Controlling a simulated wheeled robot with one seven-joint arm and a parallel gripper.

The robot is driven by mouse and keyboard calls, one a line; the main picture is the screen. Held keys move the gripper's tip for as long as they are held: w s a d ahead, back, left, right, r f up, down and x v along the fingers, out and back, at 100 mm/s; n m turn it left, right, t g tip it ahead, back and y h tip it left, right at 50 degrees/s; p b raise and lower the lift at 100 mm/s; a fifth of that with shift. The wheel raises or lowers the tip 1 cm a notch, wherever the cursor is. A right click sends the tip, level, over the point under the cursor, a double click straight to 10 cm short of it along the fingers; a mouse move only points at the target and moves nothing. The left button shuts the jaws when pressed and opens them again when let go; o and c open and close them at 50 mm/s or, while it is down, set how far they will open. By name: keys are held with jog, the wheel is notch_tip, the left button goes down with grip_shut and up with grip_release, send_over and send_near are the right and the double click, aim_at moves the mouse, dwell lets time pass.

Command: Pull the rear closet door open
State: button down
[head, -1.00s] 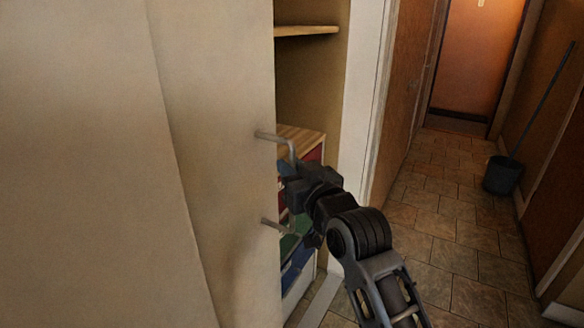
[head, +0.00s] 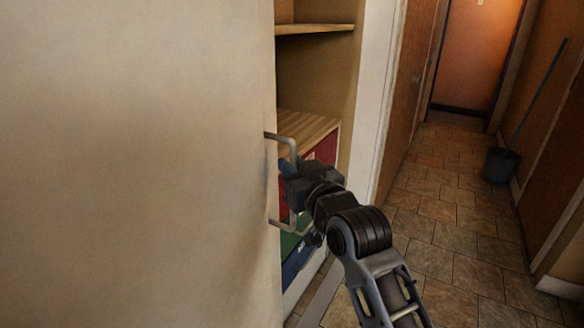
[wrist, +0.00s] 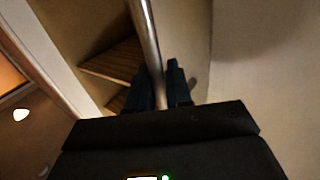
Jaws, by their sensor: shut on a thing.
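The closet door (head: 140,170) is a pale panel filling the left of the head view. It stands partly open, with the closet's inside showing past its right edge. A metal bar handle (head: 283,137) sticks out near that edge. My gripper (head: 290,178) is shut on the handle's upright bar. In the wrist view the bar (wrist: 147,40) runs down between my dark fingers (wrist: 163,88), and the door (wrist: 255,60) lies to the right. The exact contact on the bar is partly hidden by my fingers.
Inside the closet are a shelf (head: 315,28) and a wood-topped unit (head: 308,127) with red, green and blue fronts. A tiled corridor floor (head: 440,215) runs clear to an orange door (head: 482,50). A bucket (head: 499,165) with a long handle stands at the right wall.

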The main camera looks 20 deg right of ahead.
jog(key=c, duration=1.3)
grip_release()
jog(key=shift+s+a, duration=0.2)
jog(key=shift+a, duration=0.2)
jog(key=shift+o, duration=0.3)
jog(key=shift+d, duration=0.1)
jog(key=s+b, duration=0.1)
jog(key=s, duration=0.6)
jog(key=shift+s+d, duration=0.15)
jog(key=shift+s, duration=0.25)
